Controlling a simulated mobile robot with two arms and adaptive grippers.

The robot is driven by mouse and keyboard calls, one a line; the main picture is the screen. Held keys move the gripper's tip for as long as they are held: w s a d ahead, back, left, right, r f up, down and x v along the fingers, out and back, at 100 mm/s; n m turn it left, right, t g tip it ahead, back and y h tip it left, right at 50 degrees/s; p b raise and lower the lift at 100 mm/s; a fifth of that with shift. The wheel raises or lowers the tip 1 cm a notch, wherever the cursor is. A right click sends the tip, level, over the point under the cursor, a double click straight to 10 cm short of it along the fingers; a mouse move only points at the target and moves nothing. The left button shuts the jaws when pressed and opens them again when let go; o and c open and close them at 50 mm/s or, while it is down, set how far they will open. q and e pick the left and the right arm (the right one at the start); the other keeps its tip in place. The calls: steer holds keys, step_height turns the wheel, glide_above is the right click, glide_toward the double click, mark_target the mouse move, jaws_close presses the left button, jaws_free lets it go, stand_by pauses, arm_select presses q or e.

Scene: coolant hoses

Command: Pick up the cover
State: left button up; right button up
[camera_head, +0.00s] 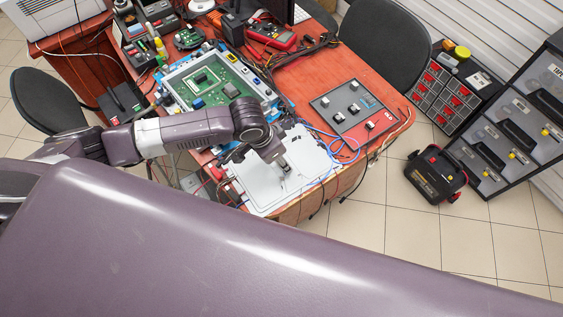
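A flat, light grey cover (309,157) lies at the near edge of the red-brown table. My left arm reaches in from the left, and my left gripper (285,169) points down over the middle of the cover. Its fingertips are at or very close to the cover's surface; I cannot tell whether they touch it. The fingers are too small and partly hidden to show whether they are open or shut. The wrist hides the cover's upper left part. An open housing (262,95) with a green circuit board stands behind the arm. My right gripper is not in view.
Blue cables (345,150) run along the cover's right side. A grey panel with knobs (353,106) lies to the right on the table (300,80). A red multimeter (271,36) and tools crowd the back. A black chair (386,45) stands behind; a toolbox (436,175) is on the floor.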

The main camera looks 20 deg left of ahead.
arm_select(q)
steer(key=shift+f, duration=0.1)
steer(key=shift+c, duration=0.4)
jaws_close()
step_height(320, 180, up, 20)
steer(key=b, duration=0.1)
stand_by(0.3)
stand_by(0.4)
steer(key=shift+p, duration=0.65)
